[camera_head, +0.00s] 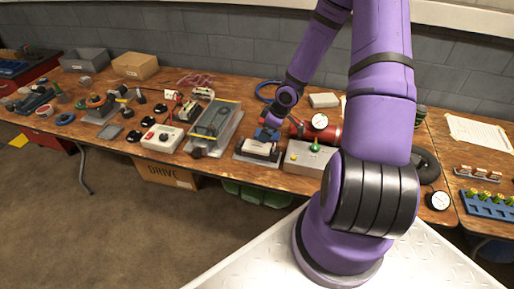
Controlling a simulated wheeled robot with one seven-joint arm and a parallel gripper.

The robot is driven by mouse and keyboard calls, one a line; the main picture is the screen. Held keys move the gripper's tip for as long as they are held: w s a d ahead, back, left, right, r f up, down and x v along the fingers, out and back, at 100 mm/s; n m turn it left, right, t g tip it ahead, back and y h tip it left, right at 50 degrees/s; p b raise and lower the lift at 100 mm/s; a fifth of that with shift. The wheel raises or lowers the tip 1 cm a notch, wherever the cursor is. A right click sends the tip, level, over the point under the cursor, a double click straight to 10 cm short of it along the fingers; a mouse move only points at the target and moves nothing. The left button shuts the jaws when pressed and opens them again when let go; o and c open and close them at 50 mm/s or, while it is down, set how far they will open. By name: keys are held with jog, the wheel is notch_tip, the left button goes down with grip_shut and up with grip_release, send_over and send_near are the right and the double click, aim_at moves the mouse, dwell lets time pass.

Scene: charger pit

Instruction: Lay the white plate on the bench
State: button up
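The bench (215,160) is a long wooden worktop along the grey block wall. My gripper (266,137) is small in the view and points down at the bench's front edge, over a dark unit (244,155). A small white plate-like piece (258,148) shows right below my gripper, on or just above that unit. I cannot tell whether my fingers touch it, and the gap between the fingers is too small to see. No other white plate shows clearly.
A grey box with a green button (305,158) stands close right of my gripper. A metal fixture (214,127) and a white control box (163,138) stand to the left. A red cylinder with a gauge (328,131) lies behind. Free wood shows in small gaps.

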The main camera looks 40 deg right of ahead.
aim_at(258, 146)
jog(key=shift+s+x, duration=0.15)
jog(key=shift+x, duration=2.05)
jog(key=shift+s+x, duration=0.1)
jog(key=shift+x, duration=2.15)
jog(key=shift+f, duration=0.1)
jog(key=c, duration=1.1)
jog(key=shift+r, duration=5.05)
jog(key=shift+a, duration=0.1)
